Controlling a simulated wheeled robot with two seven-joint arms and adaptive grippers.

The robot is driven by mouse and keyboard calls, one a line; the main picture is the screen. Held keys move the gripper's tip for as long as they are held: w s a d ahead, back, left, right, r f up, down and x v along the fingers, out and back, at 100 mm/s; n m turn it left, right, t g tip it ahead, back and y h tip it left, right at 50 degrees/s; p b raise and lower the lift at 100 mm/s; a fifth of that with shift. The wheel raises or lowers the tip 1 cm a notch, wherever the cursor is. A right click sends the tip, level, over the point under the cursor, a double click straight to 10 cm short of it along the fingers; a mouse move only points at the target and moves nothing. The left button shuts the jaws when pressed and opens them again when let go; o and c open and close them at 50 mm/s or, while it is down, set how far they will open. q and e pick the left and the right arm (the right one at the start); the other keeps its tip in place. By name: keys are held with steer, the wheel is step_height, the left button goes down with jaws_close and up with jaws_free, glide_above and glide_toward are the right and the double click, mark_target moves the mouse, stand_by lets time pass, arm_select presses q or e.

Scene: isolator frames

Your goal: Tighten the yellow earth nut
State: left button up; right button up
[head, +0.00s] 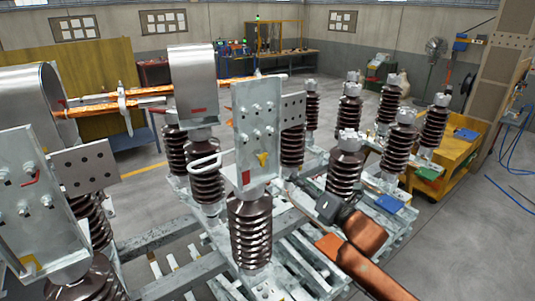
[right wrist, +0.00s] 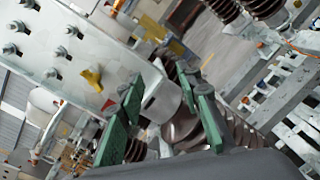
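The yellow earth nut (head: 263,158) is a wing-shaped piece low on the upright grey metal plate (head: 242,125), below several hex bolts. The plate stands on a brown ribbed insulator (head: 250,228). In the right wrist view the yellow nut (right wrist: 92,78) shows left of the green fingers. My right gripper (head: 300,192) reaches in from the lower right, beside the plate's lower right edge and apart from the nut. Its two fingers (right wrist: 166,84) are spread, with a grey metal collar and brown ribs visible beyond the gap. My left gripper is not in view.
A second bolted plate (head: 35,200) on an insulator stands at the left. More insulators (head: 345,165) rise on the frame at the right. A yellow cart (head: 440,165) stands farther back. Grey floor lies open beyond.

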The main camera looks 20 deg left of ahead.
mark_target(266, 157)
steer(key=s+a+r+n+g+y, duration=0.1)
steer(key=s+a+r+n+y, duration=0.1)
steer(key=s+a+r+n, duration=0.45)
steer(key=shift+m, duration=0.85)
steer(key=w+a, duration=0.1)
steer(key=w+a+r+p, duration=0.1)
steer(key=w+a+p, duration=0.1)
steer(key=w, duration=0.1)
steer(key=shift+a+r, duration=0.2)
steer(key=shift+r, duration=0.1)
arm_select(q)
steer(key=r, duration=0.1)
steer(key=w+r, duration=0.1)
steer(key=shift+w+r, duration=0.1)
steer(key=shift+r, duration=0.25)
arm_select(e)
steer(key=shift+w+a+f, duration=0.1)
steer(key=shift+w+a, duration=0.2)
steer(key=shift+w, duration=0.05)
jaws_close()
